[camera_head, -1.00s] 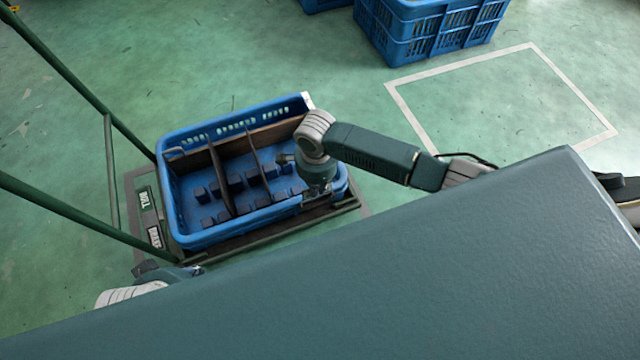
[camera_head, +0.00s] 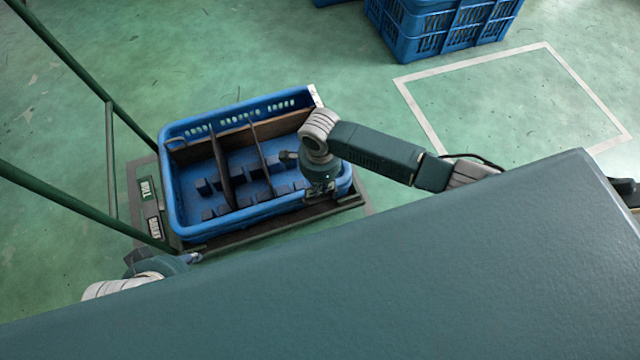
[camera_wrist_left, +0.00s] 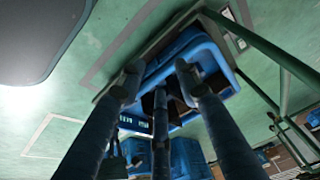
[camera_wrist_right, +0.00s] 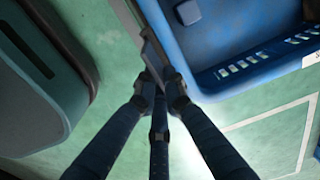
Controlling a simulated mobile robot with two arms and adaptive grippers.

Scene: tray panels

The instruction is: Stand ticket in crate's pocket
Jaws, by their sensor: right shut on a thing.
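The blue crate (camera_head: 170,195) stands on a dark low platform, with dark dividers inside. My right gripper (camera_head: 320,190) is at the crate's near right corner. In the right wrist view its fingers (camera_wrist_right: 160,82) are shut on a thin grey strip (camera_wrist_right: 151,48), seen nearly edge-on beside the crate wall. It appears to be the ticket; its face is hidden. I cannot tell the pocket apart there, nor whether the strip is inside it. My left gripper (camera_wrist_left: 158,75) is open and empty, with the crate beyond its fingers. In the head view it shows at the lower left (camera_head: 190,258).
Several dark blocks (camera_head: 245,190) lie in the crate. A white label (camera_head: 314,96) is on its far right corner. Green rails (camera_head: 75,210) run along the left. More blue crates (camera_head: 440,30) stand behind. The marked floor square (camera_head: 510,100) is empty.

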